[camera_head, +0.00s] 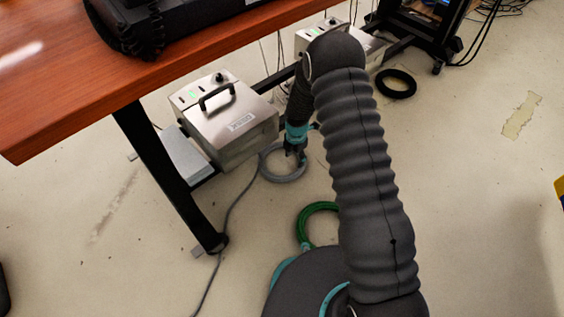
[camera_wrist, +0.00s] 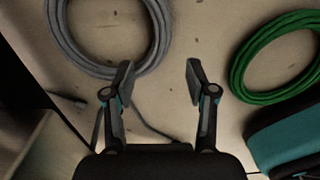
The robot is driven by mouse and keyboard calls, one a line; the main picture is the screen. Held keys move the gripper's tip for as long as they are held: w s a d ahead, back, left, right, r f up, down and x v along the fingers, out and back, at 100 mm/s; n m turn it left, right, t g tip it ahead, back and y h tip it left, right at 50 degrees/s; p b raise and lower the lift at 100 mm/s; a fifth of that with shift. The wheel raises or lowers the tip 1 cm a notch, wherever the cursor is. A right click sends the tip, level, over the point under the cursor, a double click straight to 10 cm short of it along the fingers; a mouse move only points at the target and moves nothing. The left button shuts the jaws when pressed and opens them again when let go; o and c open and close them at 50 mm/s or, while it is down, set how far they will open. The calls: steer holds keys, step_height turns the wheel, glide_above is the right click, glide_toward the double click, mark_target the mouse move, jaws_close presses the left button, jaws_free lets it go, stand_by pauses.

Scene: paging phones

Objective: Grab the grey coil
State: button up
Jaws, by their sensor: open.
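The grey coil (camera_head: 283,177) lies on the floor in the head view, beside a metal box under the table. It also shows at the upper left of the wrist view (camera_wrist: 68,45), partly cut off by the top edge. My gripper (camera_head: 296,152) is over the far side of the coil in the head view. In the wrist view my gripper (camera_wrist: 160,80) is open with nothing between its fingers. The left finger overlaps the coil's lower right edge in the picture. I cannot tell whether it touches the coil.
A green coil (camera_head: 306,222) lies nearby, partly hidden by my arm. A metal box (camera_head: 232,130) with a handle stands left of the grey coil. The table (camera_head: 60,95) has a dark leg (camera_head: 165,175). A black coil (camera_head: 397,84) lies farther back. Floor at right is mostly clear.

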glide_above(296, 172)
steer(key=f, duration=0.5)
steer(key=shift+s+a+f, duration=0.2)
steer(key=shift+a+f, duration=0.15)
steer(key=shift+a, duration=0.05)
steer(key=shift+w+d+f+b, duration=0.15)
steer(key=shift+f+b, duration=0.2)
steer(key=shift+f, duration=1)
steer(key=shift+w+d+f+b, duration=0.15)
steer(key=shift+f+b, duration=0.2)
steer(key=shift+f, duration=0.95)
steer(key=shift+s, duration=0.1)
jaws_close()
